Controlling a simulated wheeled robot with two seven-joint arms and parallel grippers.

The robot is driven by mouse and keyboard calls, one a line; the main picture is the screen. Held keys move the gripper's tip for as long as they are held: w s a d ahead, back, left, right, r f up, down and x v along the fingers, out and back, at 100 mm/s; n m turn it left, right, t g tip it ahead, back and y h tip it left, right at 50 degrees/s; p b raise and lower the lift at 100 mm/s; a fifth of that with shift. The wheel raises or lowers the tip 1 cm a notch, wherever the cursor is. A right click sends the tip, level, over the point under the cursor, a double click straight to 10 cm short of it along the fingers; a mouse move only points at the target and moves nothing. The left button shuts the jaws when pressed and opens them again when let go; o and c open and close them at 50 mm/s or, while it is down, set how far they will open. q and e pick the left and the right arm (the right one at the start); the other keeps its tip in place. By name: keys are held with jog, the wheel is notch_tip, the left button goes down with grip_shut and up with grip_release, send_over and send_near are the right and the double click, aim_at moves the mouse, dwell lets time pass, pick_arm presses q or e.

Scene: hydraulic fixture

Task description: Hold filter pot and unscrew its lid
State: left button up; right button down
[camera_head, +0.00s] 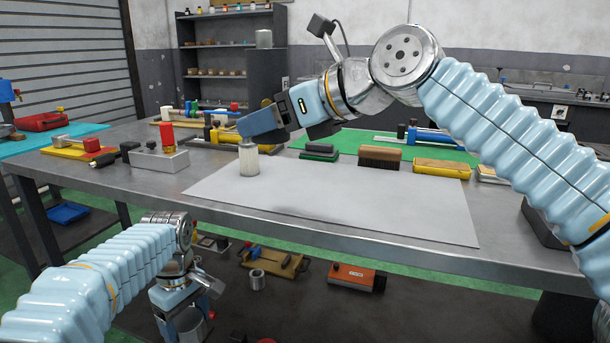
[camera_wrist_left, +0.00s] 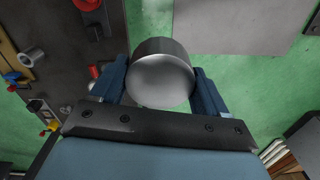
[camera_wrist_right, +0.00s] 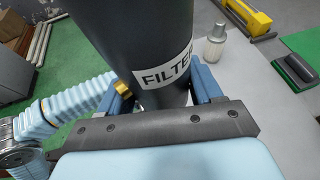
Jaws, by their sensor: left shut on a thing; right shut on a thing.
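The filter pot (camera_wrist_right: 140,40) is a dark cylinder with a white FILTER label, seen in the right wrist view. In the head view the pot is hard to tell from the dark shelf. My left gripper (camera_head: 188,322) is shut on a plain silver round piece, apparently the lid (camera_wrist_left: 160,75). It is low in front of the table, over the floor, and well apart from the pot. A white filter element (camera_head: 248,160) stands upright on the table below my right gripper.
A pale sheet (camera_head: 340,200) covers the middle of the metal table and is mostly clear. A brush (camera_head: 380,157) and other tools line its back edge. A grey block (camera_head: 160,159) is at the left. An orange box (camera_head: 355,277) and other items lie below the table.

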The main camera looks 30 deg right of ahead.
pick_arm(q)
jog(key=shift+w+d+f+b, duration=0.1)
jog(key=shift+f+b, duration=0.3)
pick_arm(e)
jog(key=w+d+f, duration=0.4)
jog(key=w+d, duration=0.1)
jog(key=d, duration=0.2)
pick_arm(q)
jog(key=shift+f+b, duration=0.7)
pick_arm(e)
send_over(307, 184)
jog(key=f, duration=0.4)
jog(key=shift+s+a+f, duration=0.35)
jog(key=shift+a+f, duration=0.05)
pick_arm(q)
jog(key=shift+f, duration=0.15)
pick_arm(e)
jog(key=shift+w+d+f, duration=0.25)
jog(key=shift+d+f, duration=0.05)
jog(key=shift+f, duration=0.2)
pick_arm(q)
jog(key=shift+f+b, duration=0.6)
jog(key=shift+b, duration=0.2)
pick_arm(e)
notch_tip(307, 184, down, 3)
jog(key=shift+d+f, duration=0.1)
jog(key=shift+d, duration=0.05)
jog(key=shift+c, duration=0.9)
grip_release()
